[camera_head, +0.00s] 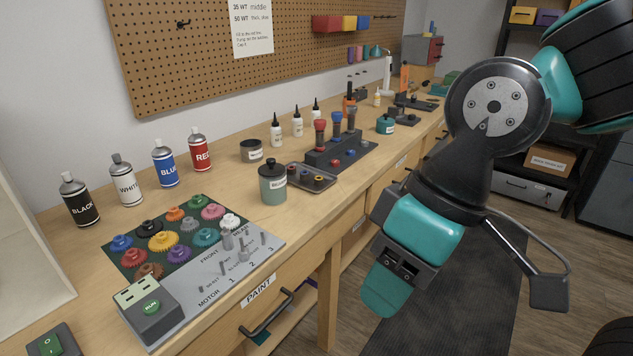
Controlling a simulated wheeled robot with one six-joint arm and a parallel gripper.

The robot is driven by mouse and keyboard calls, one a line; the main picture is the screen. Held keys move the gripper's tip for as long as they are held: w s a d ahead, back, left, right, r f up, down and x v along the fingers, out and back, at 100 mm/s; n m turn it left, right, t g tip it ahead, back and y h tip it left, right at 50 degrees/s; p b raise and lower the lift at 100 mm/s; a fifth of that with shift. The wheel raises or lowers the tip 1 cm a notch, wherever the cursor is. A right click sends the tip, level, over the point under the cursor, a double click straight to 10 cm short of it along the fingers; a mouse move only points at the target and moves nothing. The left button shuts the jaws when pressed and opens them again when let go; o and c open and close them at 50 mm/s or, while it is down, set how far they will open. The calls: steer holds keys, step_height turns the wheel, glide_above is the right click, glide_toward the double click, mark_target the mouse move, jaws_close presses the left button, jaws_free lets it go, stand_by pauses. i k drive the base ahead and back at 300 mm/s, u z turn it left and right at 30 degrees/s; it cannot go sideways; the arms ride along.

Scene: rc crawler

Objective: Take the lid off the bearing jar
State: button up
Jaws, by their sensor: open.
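A greenish jar (272,188) with a dark lid (271,168) stands upright on the workbench, right of the gear board. It has a small pale label that I cannot read; it looks like the bearing jar. The lid sits on top of the jar. My gripper (381,298) hangs in front of the bench edge, to the right of and nearer than the jar, well apart from it. It points downward and is open, with nothing seen in it. Its far finger is mostly hidden.
A small tray (311,178) stands close right of the jar, with a dark tool block (338,151) behind it. A dark tin (251,152) stands behind the jar. Left are the gear board (187,252) and several spray cans (166,165). Bare wood lies in front of the jar.

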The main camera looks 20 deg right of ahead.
mark_target(271, 169)
steer(key=z, duration=0.7)
steer(key=i, duration=1)
steer(key=u, duration=1.85)
